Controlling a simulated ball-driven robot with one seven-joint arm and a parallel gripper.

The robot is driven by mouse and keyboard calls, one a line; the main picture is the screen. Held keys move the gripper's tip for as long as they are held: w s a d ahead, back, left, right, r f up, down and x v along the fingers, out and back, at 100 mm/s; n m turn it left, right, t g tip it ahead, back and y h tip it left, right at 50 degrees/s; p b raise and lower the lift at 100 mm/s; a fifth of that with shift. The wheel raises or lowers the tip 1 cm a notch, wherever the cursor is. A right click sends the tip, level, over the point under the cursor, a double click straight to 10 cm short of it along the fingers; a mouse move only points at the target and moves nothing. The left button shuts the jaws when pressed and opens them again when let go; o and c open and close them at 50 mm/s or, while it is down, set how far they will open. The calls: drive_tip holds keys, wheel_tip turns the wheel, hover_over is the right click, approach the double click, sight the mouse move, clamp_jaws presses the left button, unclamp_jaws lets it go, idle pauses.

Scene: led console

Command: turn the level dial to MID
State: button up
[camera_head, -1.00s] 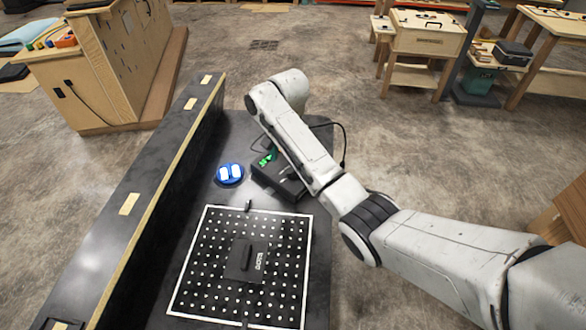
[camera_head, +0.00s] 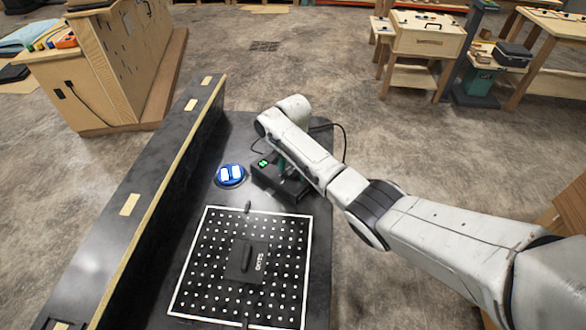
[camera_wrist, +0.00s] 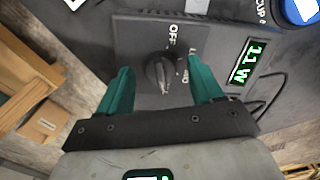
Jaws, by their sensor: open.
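The level dial (camera_wrist: 157,74) is a dark round knob with a raised ridge on a black console (camera_wrist: 128,38). OFF is printed near it, with partly covered labels beside it. I cannot tell exactly which mark the ridge points at. A green display (camera_wrist: 242,62) on the console seems to read 1.1 W. My gripper (camera_wrist: 160,72) is open, with one teal finger on each side of the dial and visible gaps to it. In the head view the console (camera_head: 266,178) is partly hidden by my arm, and the dial is hidden.
A white-framed perforated panel (camera_head: 210,220) lies in front. A long black wall (camera_head: 150,175) with a wooden edge runs along the left. A black cable (camera_head: 344,145) loops behind the arm.

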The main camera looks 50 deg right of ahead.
drive_tip(key=shift+f, duration=0.2)
drive_tip(key=c, duration=1)
